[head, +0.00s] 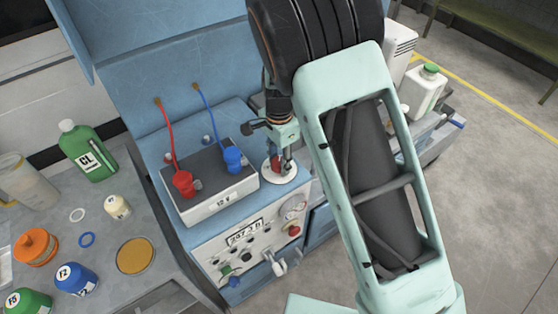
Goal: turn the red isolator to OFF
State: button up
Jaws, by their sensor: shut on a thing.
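The red isolator (277,165) is a small red knob on a round white plate (281,175) on top of the blue cabinet, right of the battery. My gripper (281,161) is directly above the plate, pointing down, shut on the red isolator. The fingers hide much of the knob, and its ON or OFF position cannot be read. My large pale green arm link covers the area just right of it.
A 12 V battery (222,205) with a red clamp (183,183) and a blue clamp (233,159) stands close left. A gauge (293,208) is on the cabinet front below. Bottles and caps crowd the left bench (185,293). Open floor (490,170) lies right.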

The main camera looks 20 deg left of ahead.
jog(key=n+b, duration=0.2)
jog(key=n, duration=0.2)
jog(key=n+b, duration=0.1)
jog(key=n, duration=0.3)
jog(key=shift+n+b, duration=0.3)
jog(key=shift+b, duration=0.05)
jog(key=n+b, duration=0.1)
jog(key=n, duration=0.3)
jog(key=shift+n, duration=0.3)
jog(key=shift+n+b, duration=0.45)
jog(key=shift+n, duration=1.75)
jog(key=o, duration=1.2)
jog(key=shift+c, duration=0.2)
jog(key=shift+r, duration=0.1)
